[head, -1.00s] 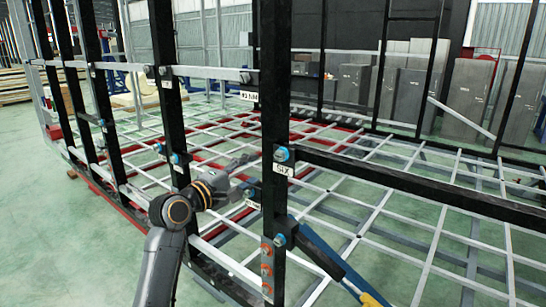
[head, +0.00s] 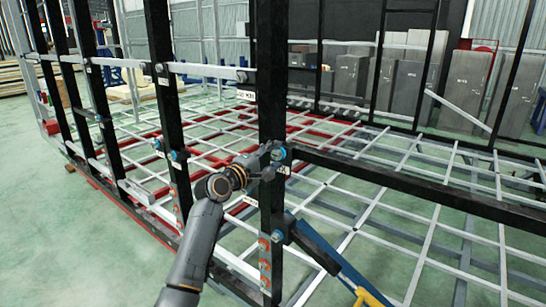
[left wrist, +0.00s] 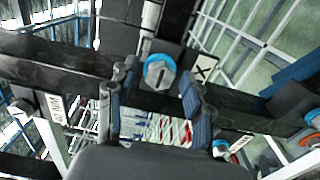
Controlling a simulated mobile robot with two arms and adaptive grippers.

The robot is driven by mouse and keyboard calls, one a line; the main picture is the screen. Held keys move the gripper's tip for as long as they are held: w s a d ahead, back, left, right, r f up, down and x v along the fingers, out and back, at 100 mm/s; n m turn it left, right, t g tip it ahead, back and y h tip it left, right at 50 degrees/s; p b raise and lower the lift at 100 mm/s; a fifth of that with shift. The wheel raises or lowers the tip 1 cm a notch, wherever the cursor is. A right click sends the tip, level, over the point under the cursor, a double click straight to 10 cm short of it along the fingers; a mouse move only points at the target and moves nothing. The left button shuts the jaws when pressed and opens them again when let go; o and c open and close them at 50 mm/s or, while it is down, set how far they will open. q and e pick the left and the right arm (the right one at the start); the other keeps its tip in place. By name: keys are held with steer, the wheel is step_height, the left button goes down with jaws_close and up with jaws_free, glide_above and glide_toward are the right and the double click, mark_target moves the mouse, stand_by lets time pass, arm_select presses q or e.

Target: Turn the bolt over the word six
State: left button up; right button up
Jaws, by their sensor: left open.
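The bolt (head: 278,153) with a blue ring sits on the black upright post, over the white SIX label (head: 284,169), which is partly covered by my gripper. In the left wrist view the bolt (left wrist: 159,73) has a grey hex head with a dark mark, and the label (left wrist: 204,68) stands to its right, showing an X. My left gripper (head: 270,163) is at the post just beside the bolt. In the left wrist view its two blue-padded fingers (left wrist: 152,100) are apart, with the bolt just beyond their tips, roughly between them. Contact cannot be told. My right gripper is out of view.
The black post (head: 270,90) carries a black rail (head: 400,180) to the right and a lower blue-ringed bolt (head: 277,236). A blue bar (head: 325,255) slants below. Orange-ringed bolts (head: 264,262) sit low on the post. The grid floor (head: 400,240) lies behind.

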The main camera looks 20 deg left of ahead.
arm_select(q)
jaws_close()
steer(key=shift+f+m, duration=0.1)
steer(key=shift+m, duration=0.2)
